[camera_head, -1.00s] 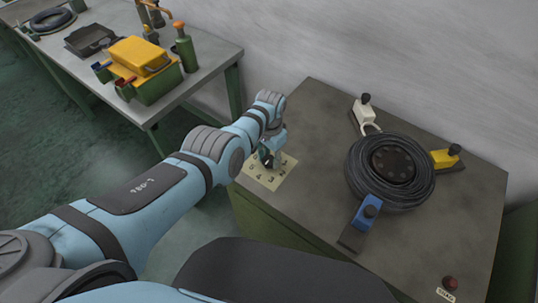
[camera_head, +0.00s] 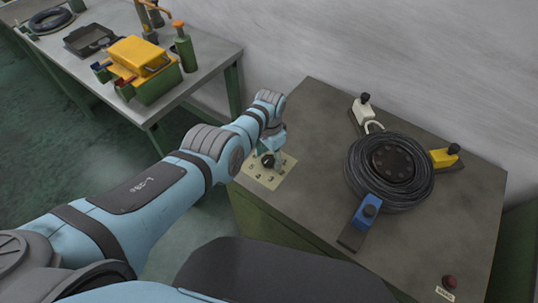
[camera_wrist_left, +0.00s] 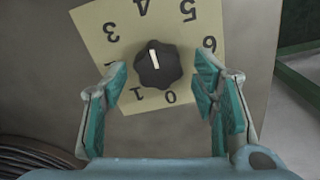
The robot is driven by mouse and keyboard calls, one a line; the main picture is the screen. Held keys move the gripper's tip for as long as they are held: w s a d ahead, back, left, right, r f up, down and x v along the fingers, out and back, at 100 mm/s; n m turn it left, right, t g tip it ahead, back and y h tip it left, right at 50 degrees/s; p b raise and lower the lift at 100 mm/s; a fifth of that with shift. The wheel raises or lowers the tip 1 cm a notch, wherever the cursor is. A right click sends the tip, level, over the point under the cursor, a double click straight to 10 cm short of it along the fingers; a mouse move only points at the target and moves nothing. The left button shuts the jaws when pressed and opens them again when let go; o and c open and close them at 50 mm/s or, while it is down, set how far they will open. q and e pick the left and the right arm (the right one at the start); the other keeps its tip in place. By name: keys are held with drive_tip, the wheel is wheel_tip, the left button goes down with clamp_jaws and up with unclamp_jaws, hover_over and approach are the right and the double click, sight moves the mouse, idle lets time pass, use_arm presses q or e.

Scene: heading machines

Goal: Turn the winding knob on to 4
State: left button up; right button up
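The black winding knob (camera_head: 268,161) sits on a cream number plate (camera_head: 257,178) at the left end of the grey machine top. In the left wrist view the knob (camera_wrist_left: 159,66) shows a white mark that points up and slightly left, close to the 4 on the plate (camera_wrist_left: 120,45). The digits 0 to 6 ring the knob. My left gripper (camera_wrist_left: 160,93) is open, its teal-padded fingers apart on either side below the knob in that view. In the head view the left gripper (camera_head: 272,149) is just above the knob. My right gripper is not in view.
A black coil (camera_head: 390,172) lies on the machine top, with white (camera_head: 363,110), yellow (camera_head: 445,157) and blue (camera_head: 367,211) clamps around it. A red button (camera_head: 450,282) is at the front right corner. A separate bench (camera_head: 205,60) with a yellow-and-green toolbox (camera_head: 142,62) stands at the left.

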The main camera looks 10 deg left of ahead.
sight(269, 158)
use_arm(q)
wheel_tip(269, 158, up, 12)
idle(0.6)
drive_tip(key=shift+s+f, duration=0.1)
